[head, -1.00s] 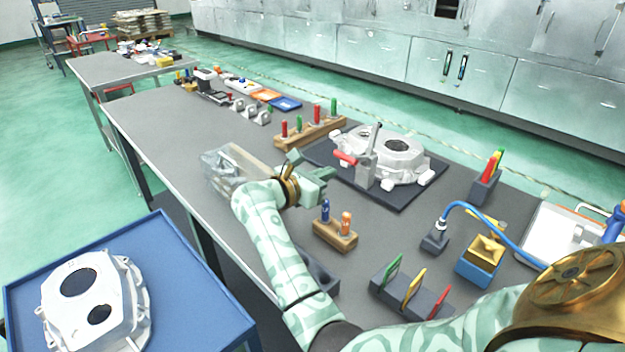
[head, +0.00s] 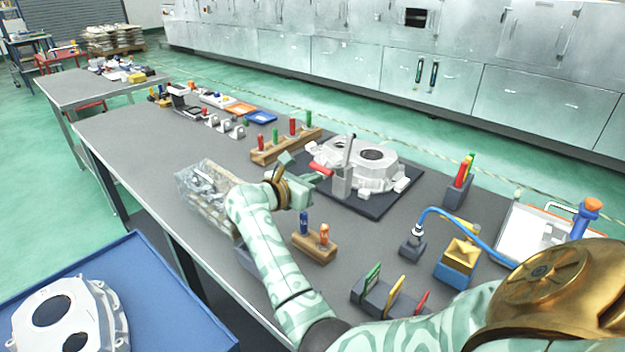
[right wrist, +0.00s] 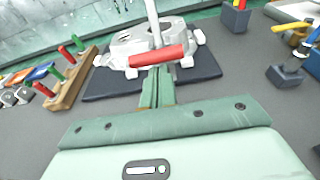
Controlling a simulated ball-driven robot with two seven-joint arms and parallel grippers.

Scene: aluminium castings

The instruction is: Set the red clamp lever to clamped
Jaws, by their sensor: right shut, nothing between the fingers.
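The red clamp lever (head: 320,169) sits on a grey upright clamp post (head: 343,175) at the near side of a silver aluminium casting (head: 372,160). In the right wrist view the red lever (right wrist: 158,55) lies crosswise, just beyond my fingertips. My right gripper (head: 316,178) is shut and empty, close beside the lever on its near side; its fingers also show in the right wrist view (right wrist: 157,78). I cannot tell whether they touch the lever. My left gripper is not in view.
The casting rests on a dark mat (head: 375,205). A wooden rack (head: 285,145) with red and green pegs stands behind left. A clear bag (head: 205,185) and a small wooden block (head: 314,246) lie near my right forearm. A blue-yellow box (head: 457,260) stands to the right.

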